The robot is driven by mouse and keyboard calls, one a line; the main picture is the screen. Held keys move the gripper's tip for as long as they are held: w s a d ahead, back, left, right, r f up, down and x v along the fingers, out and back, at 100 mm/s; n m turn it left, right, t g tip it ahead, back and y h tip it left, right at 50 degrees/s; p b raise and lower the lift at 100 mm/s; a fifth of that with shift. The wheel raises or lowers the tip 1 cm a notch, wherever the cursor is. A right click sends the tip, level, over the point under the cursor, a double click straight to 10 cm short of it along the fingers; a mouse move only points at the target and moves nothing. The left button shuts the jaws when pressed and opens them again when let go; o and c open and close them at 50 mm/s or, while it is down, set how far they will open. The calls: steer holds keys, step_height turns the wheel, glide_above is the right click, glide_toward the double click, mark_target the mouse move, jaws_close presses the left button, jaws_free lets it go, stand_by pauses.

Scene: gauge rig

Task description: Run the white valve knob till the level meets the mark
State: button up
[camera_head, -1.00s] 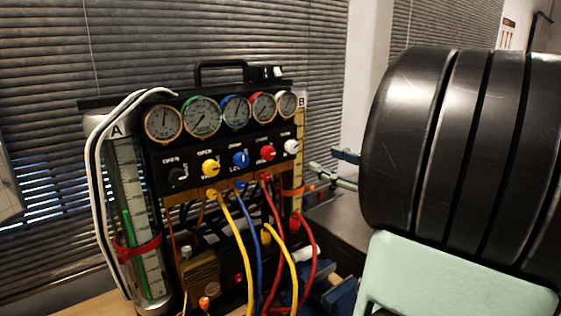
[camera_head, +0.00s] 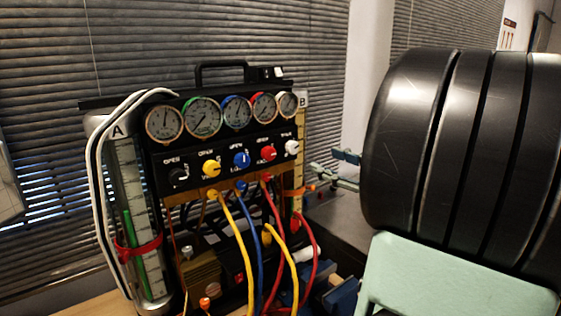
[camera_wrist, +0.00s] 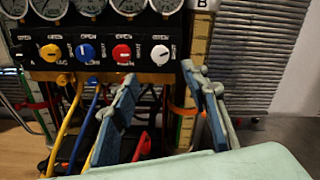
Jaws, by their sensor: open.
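The white valve knob (camera_head: 291,147) is the rightmost in the row on the black panel. It also shows in the wrist view (camera_wrist: 160,54), just beyond my gripper's fingertips. My gripper (camera_wrist: 158,75) is open and empty, its two blue-grey fingers spread in front of and below the knob, apart from it. Gauge tube A (camera_head: 124,180) stands at the left with a green column and a red band (camera_head: 138,250) around it; the green reaches above the band. Tube B (camera_wrist: 197,45) stands right of the knob with an orange band (camera_wrist: 185,110); green shows near that band, partly behind my right finger.
Black, yellow (camera_head: 211,168), blue (camera_head: 241,159) and red (camera_head: 267,153) knobs sit left of the white one, below several dials. Yellow, blue and red hoses (camera_head: 252,250) loop below the panel. Blinds hang behind. My arm fills the right side.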

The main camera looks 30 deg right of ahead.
mark_target(295, 148)
steer(key=w+m+b, duration=0.1)
steer(key=w, duration=0.2)
steer(key=w+a+m+b, duration=0.1)
steer(key=w, duration=0.3)
steer(key=w+m+b, duration=0.1)
steer(key=w, duration=0.3)
steer(key=shift+w+a+f+m, duration=0.1)
steer(key=shift+w+a+m, duration=0.05)
steer(key=shift+a+m, duration=0.15)
stand_by(0.4)
